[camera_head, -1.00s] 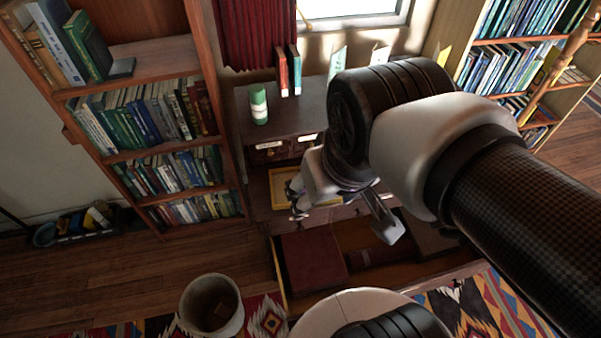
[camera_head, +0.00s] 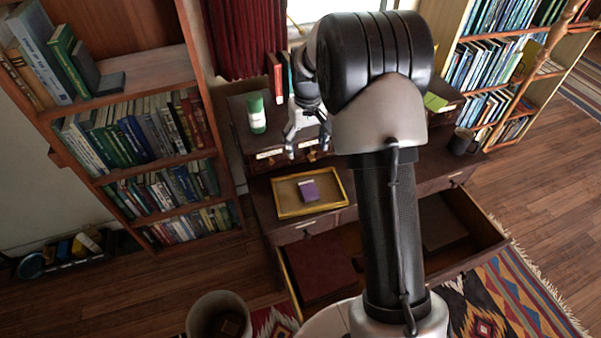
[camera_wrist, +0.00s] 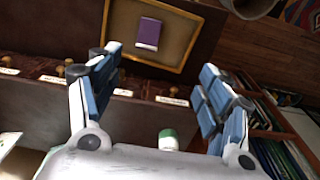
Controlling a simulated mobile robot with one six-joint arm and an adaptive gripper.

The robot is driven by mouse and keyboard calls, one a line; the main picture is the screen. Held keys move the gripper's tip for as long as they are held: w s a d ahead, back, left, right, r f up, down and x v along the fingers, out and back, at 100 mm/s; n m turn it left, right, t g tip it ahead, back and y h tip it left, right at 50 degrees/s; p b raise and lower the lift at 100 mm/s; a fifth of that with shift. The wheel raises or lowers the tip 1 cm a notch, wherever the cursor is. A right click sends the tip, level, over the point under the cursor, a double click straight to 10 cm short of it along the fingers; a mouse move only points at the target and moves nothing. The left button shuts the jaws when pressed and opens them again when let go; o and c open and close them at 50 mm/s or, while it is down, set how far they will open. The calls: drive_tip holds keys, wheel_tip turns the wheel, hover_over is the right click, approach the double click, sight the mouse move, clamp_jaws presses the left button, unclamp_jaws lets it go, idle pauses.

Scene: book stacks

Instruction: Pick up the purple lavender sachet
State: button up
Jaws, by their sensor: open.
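The purple lavender sachet (camera_head: 308,191) lies flat in a yellow-rimmed tray (camera_head: 283,212) on the dark desk. It also shows in the wrist view (camera_wrist: 148,33), near the top centre, with the tray (camera_wrist: 181,68) around it. My gripper (camera_head: 305,150) is open and empty, above the desk behind the tray in the head view. In the wrist view its two fingers (camera_wrist: 160,75) are spread wide, and the sachet appears beyond them, apart from both.
A green and white cylinder (camera_head: 256,113) stands on the desk's raised back shelf, left of my gripper. A dark mug (camera_head: 461,141) stands at the desk's right end. The drawer (camera_head: 468,243) below is pulled out. A bin (camera_head: 218,312) stands on the floor in front.

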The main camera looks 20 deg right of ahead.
wheel_tip(320, 180, down, 9)
drive_tip(key=w+d, duration=0.2)
drive_tip(key=b, duration=0.4)
hover_over(310, 192)
drive_tip(key=shift+g, duration=0.3)
drive_tip(key=f, duration=1.2)
drive_tip(key=shift+s+a, duration=0.1)
drive_tip(key=shift+a, duration=0.3)
drive_tip(key=shift+d+f+b, duration=0.2)
drive_tip(key=shift+f+b, duration=0.35)
drive_tip(key=shift+f, duration=0.8)
drive_tip(key=shift+d+f+b, duration=0.2)
drive_tip(key=shift+f+b, duration=0.35)
drive_tip(key=shift+f, duration=0.75)
drive_tip(key=shift+r, duration=0.1)
drive_tip(key=shift+c, duration=0.2)
drive_tip(key=c, duration=1)
drive_tip(key=shift+r, duration=0.1)
